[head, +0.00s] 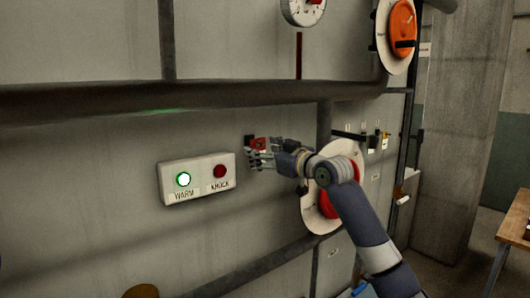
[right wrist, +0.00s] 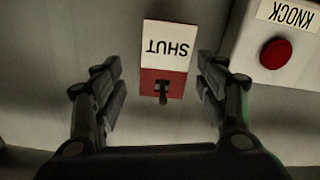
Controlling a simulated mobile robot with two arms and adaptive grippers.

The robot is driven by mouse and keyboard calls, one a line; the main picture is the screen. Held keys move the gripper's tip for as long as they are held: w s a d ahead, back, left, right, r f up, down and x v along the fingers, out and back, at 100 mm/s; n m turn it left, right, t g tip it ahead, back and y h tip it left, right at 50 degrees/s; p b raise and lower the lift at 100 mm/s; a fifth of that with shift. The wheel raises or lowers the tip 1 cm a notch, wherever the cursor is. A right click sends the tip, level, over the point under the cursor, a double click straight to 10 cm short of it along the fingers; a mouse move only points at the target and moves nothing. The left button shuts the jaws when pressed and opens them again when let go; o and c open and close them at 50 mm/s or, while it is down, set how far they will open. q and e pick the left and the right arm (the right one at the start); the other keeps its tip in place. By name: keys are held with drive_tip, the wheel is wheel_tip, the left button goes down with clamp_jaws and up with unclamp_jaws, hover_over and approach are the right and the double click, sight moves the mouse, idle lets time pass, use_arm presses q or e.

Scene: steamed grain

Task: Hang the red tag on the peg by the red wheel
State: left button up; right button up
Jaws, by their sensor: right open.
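A red and white tag (right wrist: 164,45) marked SHUT, upside down in the right wrist view, lies against the grey wall. A small dark peg (right wrist: 162,92) shows at its red part, and the tag appears to hang on it. My right gripper (right wrist: 161,66) is open, its fingers on either side of the tag and apart from it. In the head view my right gripper (head: 257,158) is at the wall, with the tag's red part (head: 260,143) beside it. The red wheel (head: 327,204) on its pale disc is partly hidden behind my right arm. My left gripper is out of view.
A white button box (head: 196,179) with a lit green WARM button and a red KNOCK button is left of my right gripper. Small tags (head: 386,140) hang right of the red wheel. An orange wheel (head: 402,22) and pipes (head: 190,97) are above. A table (head: 512,235) stands far right.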

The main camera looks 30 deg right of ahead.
drive_tip(key=shift+s+d, duration=0.1)
drive_tip(key=shift+s, duration=0.4)
drive_tip(key=s, duration=1.1)
drive_tip(key=shift+d, duration=0.45)
